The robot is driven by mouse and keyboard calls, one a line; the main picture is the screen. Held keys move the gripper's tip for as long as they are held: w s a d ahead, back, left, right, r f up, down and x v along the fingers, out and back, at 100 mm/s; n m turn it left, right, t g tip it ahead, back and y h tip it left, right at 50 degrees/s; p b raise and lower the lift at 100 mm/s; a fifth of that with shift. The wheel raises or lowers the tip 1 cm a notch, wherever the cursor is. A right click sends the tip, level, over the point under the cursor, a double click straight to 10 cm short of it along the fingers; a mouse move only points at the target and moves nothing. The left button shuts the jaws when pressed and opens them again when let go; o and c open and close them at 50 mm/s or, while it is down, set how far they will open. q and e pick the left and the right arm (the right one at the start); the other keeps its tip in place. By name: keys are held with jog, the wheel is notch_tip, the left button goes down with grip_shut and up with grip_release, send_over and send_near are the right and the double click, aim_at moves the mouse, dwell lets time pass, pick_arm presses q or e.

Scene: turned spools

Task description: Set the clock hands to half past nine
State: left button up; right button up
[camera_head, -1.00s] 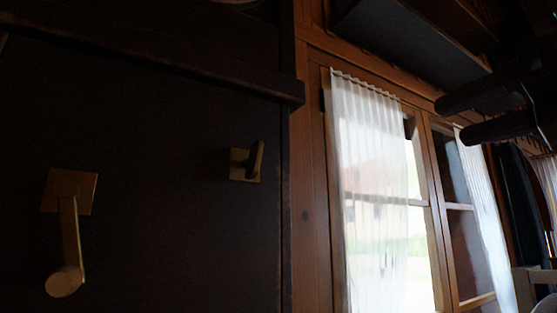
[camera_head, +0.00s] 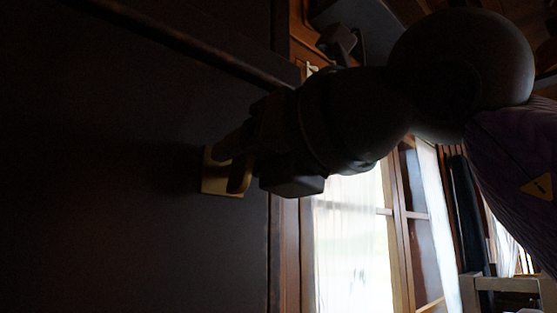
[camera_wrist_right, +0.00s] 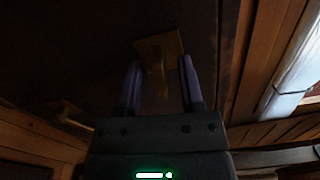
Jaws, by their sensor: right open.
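No clock face shows in either view. A brass square plate (camera_head: 214,184) with a short brass turn-piece (camera_head: 240,174) is on a dark upright panel (camera_head: 120,220) in the head view. My right gripper (camera_head: 238,158) is at this piece and hides part of it. In the right wrist view, the open fingers (camera_wrist_right: 160,78) stand on either side of the brass turn-piece (camera_wrist_right: 158,76), below its plate (camera_wrist_right: 168,46). Whether a finger touches it, I cannot tell. My left gripper is not in view.
A dark beam (camera_head: 180,40) crosses the panel above. A curtained window (camera_head: 345,240) is to the right of the panel's edge. A second brass fitting (camera_wrist_right: 62,112) shows dimly at the left of the right wrist view.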

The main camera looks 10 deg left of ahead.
jog(key=shift+d, duration=0.1)
grip_shut()
dwell(0.4)
jog(key=n, duration=0.4)
jog(key=shift+n, duration=0.4)
jog(key=n, duration=0.5)
jog(key=shift+s+a+f, duration=0.1)
jog(key=shift+s+a, duration=0.05)
jog(key=shift+a, duration=0.1)
jog(key=n, duration=0.5)
jog(key=shift+s+f+n+p, duration=0.1)
jog(key=shift+n+p, duration=0.2)
jog(key=shift+n, duration=0.1)
jog(key=shift+f+n, duration=0.15)
jog(key=shift+n, duration=2.15)
jog(key=shift+a+p, duration=0.1)
jog(key=shift+p, duration=0.2)
